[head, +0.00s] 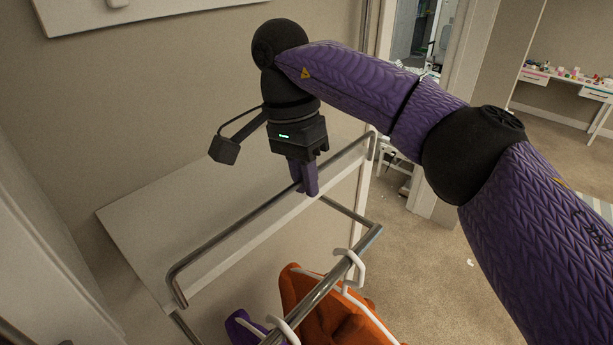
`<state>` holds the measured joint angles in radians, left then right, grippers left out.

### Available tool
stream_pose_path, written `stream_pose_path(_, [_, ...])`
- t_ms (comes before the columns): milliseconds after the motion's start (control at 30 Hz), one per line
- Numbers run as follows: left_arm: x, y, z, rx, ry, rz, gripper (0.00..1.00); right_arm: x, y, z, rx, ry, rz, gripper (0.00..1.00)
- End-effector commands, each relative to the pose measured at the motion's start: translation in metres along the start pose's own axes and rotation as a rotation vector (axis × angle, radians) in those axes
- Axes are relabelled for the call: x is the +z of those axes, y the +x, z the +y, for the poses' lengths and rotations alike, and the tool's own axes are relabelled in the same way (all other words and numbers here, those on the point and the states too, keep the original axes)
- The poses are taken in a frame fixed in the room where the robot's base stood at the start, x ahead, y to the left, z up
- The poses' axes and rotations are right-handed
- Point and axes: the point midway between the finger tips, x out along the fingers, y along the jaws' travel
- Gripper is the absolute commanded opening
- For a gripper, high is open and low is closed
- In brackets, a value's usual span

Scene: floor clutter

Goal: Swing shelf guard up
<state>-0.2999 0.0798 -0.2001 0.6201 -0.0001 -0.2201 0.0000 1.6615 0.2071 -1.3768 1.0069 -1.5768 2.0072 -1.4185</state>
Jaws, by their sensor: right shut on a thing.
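The shelf guard (232,231) is a metal rail with bent ends along the front of a white shelf (165,215). The rail stands above the shelf's front edge. My right gripper (304,190) comes down on the rail from above, with its purple fingers shut on it, right of the rail's middle. The fingers hide a short piece of the rail. My left gripper is not in view.
Below and in front, a metal hanging bar (318,293) carries white hangers (357,268) and an orange garment (350,318). A purple piece (240,328) shows beside it. A wall stands behind the shelf.

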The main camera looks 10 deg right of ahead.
Motion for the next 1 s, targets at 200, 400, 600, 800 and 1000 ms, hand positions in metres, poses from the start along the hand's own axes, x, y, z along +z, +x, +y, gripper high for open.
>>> stream_pose_path(200, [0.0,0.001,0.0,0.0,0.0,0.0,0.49,0.0,0.002,0.0,0.003,-0.001,-0.001,0.0])
stream_pose_path(400, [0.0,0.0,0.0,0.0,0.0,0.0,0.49,0.0,0.002,0.0,0.002,-0.001,-0.001,0.47])
stream_pose_path(600, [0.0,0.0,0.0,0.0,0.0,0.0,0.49,0.0,0.001,0.0,0.001,0.0,-0.001,0.47])
stream_pose_path(800, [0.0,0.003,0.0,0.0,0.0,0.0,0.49,0.0,-0.02,-0.001,-0.001,0.002,0.004,0.47])
stream_pose_path(1000, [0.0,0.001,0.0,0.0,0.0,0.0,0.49,0.001,-0.055,-0.001,0.012,0.003,0.0,0.47])
